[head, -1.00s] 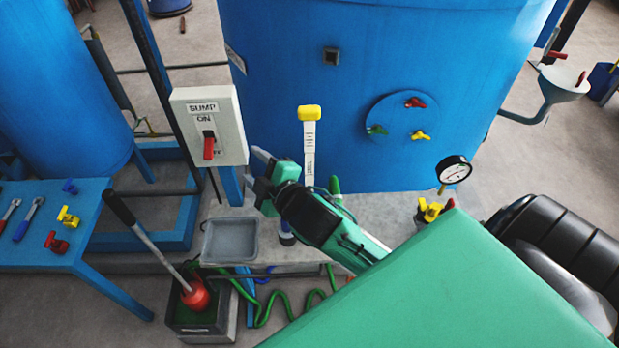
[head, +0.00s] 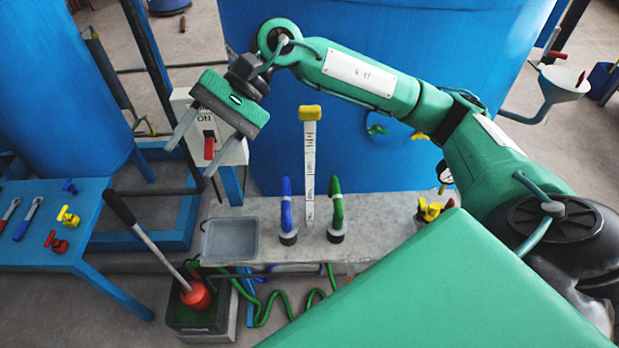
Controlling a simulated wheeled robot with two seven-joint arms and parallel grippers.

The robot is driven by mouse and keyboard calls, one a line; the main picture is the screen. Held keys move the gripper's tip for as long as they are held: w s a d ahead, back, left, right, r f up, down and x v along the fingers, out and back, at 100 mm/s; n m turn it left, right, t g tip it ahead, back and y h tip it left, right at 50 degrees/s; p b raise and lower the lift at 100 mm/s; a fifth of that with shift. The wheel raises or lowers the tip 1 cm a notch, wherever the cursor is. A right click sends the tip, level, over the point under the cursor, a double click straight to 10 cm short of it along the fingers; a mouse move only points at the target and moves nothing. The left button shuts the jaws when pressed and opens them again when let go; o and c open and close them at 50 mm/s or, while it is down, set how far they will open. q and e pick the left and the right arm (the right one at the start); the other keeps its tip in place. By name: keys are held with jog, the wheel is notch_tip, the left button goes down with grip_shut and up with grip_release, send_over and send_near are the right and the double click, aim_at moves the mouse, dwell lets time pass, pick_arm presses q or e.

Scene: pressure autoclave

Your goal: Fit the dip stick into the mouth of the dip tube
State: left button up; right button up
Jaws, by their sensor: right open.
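The dip stick (head: 309,165) is a white graduated strip with a yellow cap. It stands upright at the back of the grey bench, in front of the big blue tank, with its lower end at the bench between two hooked fittings. A pale funnel (head: 565,82) on a bent pipe is at the tank's right side; I cannot tell if it is the dip tube's mouth. My right gripper (head: 188,163) is open and empty, fingers pointing down-left in front of the sump switch, left of the dip stick and apart from it. My left gripper is out of view.
The sump switch box (head: 233,152) is partly hidden by my gripper. Blue (head: 287,215) and green (head: 336,212) hooked fittings flank the dip stick. A grey tray (head: 230,240) sits on the bench. My right arm crosses the tank.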

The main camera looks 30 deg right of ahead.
jog(key=w+d+n+t+h, duration=0.3)
jog(key=d+h, duration=0.4)
jog(key=d, duration=0.6)
notch_tip(320, 180, up, 4)
jog(key=n+h, duration=0.1)
jog(key=h, duration=0.3)
send_over(311, 108)
jog(key=shift+f, duration=0.1)
jog(key=shift+d+f+h, duration=0.1)
jog(key=shift+f+h, duration=0.15)
jog(key=shift+h, duration=0.05)
notch_tip(311, 108, down, 8)
jog(key=p, duration=0.2)
jog(key=shift+r+p, duration=0.15)
jog(key=shift+p, duration=0.25)
jog(key=shift+f+p, duration=0.35)
jog(key=shift+p, duration=0.15)
notch_tip(311, 108, down, 4)
jog(key=shift+w+r+p, duration=0.1)
jog(key=shift+p, duration=1.15)
jog(key=shift+f, duration=0.45)
jog(key=shift+c, duration=0.4)
